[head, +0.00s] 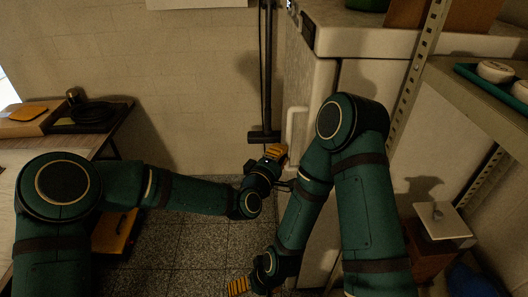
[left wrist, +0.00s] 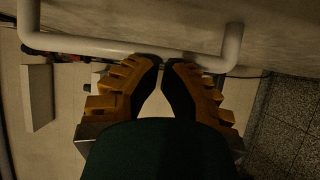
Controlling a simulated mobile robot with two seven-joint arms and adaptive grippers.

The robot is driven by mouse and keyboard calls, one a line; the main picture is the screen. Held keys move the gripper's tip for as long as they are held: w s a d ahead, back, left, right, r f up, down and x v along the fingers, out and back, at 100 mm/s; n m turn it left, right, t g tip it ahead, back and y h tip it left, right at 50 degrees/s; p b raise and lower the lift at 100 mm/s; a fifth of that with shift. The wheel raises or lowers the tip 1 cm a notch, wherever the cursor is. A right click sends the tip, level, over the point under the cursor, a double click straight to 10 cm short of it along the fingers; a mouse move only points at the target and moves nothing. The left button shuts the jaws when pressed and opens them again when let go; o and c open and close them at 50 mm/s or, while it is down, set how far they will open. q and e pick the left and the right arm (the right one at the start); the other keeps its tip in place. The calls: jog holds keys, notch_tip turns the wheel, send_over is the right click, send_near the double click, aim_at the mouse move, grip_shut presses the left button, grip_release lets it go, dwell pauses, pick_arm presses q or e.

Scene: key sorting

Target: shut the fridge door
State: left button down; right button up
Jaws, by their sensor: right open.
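The white fridge (head: 370,75) stands right of centre in the head view. Its door (head: 322,85) faces left and looks near the body; I cannot tell whether it is flush. The pale bar handle (head: 297,124) is on the door face. It crosses the top of the left wrist view (left wrist: 110,46). My left gripper (head: 279,151) is just below the handle. In the wrist view its fingertips (left wrist: 164,62) are close together at the bar, with a narrow gap; contact is unclear. My right gripper (head: 238,287) is open, low near the floor, apart from the door.
A shelf rack (head: 425,45) with a green tray (head: 495,88) stands right of the fridge. A small box with a pale lid (head: 440,221) is below it. A wooden table (head: 40,148) with a dark pan is at the left. Tiled floor (head: 190,245) lies between.

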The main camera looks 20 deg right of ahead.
aim_at(290, 122)
pick_arm(q)
jog(key=shift+s+d, duration=0.5)
jog(key=shift+d, duration=0.15)
notch_tip(290, 122, up, 10)
jog(key=shift+f, duration=0.1)
dwell(0.5)
